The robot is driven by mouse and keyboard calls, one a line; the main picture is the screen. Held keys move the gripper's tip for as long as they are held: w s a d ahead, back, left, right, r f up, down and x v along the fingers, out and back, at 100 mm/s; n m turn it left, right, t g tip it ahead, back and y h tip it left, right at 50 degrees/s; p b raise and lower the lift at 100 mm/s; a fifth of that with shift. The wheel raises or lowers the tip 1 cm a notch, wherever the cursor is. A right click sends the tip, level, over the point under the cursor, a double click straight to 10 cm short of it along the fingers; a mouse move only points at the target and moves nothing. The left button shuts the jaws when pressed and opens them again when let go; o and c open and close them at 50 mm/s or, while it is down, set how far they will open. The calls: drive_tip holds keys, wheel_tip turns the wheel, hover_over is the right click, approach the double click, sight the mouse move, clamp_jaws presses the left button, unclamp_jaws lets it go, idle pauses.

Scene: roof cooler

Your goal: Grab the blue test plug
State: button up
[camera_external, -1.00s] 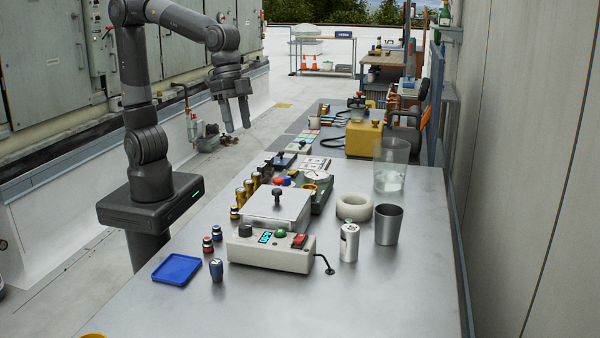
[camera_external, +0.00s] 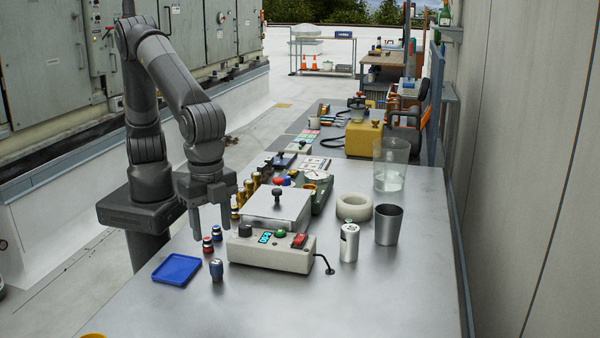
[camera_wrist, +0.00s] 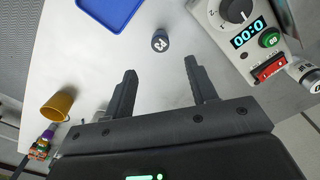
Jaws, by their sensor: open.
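The blue test plug (camera_external: 216,270) stands upright on the metal table, between the blue tray and the grey control box. In the wrist view its round marked top (camera_wrist: 160,42) shows above and between my fingertips, with a gap. My gripper (camera_external: 211,232) points down with its fingers apart and nothing between them.
A blue tray (camera_external: 177,269) lies left of the plug. The grey control box (camera_external: 270,253) with a digital display stands close on its right. A yellow cup (camera_wrist: 57,107) shows at the left in the wrist view. The table in front of the plug is clear.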

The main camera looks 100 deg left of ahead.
sight(216, 262)
wheel_tip(216, 262, down, 10)
drive_tip(key=shift+r, duration=0.1)
idle(0.4)
drive_tip(key=shift+c, duration=0.5)
drive_tip(key=c, duration=1)
drive_tip(key=shift+o, duration=0.2)
drive_tip(key=shift+r, duration=0.15)
